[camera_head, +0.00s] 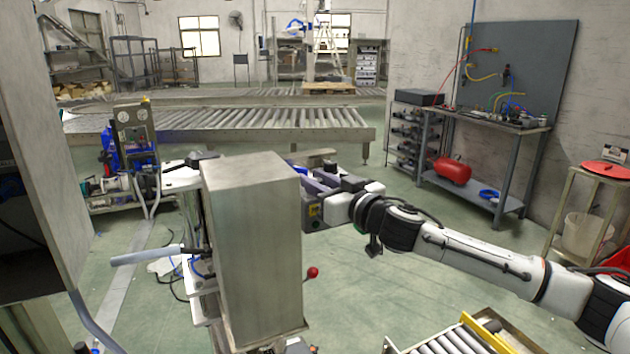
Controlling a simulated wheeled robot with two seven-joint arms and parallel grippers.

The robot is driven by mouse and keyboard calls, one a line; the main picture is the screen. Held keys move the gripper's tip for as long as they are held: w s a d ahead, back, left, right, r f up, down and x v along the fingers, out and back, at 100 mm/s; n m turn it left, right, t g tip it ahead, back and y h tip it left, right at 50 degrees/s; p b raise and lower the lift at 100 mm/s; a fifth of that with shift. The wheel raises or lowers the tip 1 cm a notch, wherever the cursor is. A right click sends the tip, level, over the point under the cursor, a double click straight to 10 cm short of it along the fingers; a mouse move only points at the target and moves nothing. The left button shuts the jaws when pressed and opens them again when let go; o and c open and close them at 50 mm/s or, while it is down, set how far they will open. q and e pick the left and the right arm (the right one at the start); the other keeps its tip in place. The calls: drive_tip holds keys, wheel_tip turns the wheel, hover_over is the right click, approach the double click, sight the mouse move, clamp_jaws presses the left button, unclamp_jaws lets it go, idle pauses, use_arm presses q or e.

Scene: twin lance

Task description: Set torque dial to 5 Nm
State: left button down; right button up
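I cannot make out a torque dial in this view; it may be hidden or too small to tell. A tall grey metal housing (252,250) stands in the middle foreground, with a red-knobbed lever (312,272) on its right side. My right arm comes in from the right, and its gripper (312,183) is just behind the housing's upper right edge. The housing hides part of that gripper, so its fingers and any grip are unclear. My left gripper is not in view.
A light grey handle (148,256) sticks out left of the housing. A roller conveyor (230,120) runs across behind. A workbench (485,125) with a red tank (453,171) stands at the right. A short roller section (450,340) lies at the bottom. Green floor shows between them.

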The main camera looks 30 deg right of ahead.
drive_tip(key=shift+a+m+h, duration=0.15)
drive_tip(key=shift+m+h, duration=0.15)
drive_tip(key=shift+h, duration=0.2)
drive_tip(key=shift+f+m+h+b, duration=0.15)
drive_tip(key=shift+m+h+b, duration=0.45)
drive_tip(key=shift+h+b, duration=0.25)
drive_tip(key=shift+d+m+h, duration=0.2)
drive_tip(key=shift+m+h, duration=0.5)
drive_tip(key=shift+h, duration=0.45)
drive_tip(key=o, duration=1)
drive_tip(key=shift+o, duration=0.2)
drive_tip(key=s+a+b, duration=0.1)
drive_tip(key=s+b, duration=0.1)
drive_tip(key=s, duration=0.8)
drive_tip(key=shift+a, duration=0.3)
drive_tip(key=shift+s, duration=0.1)
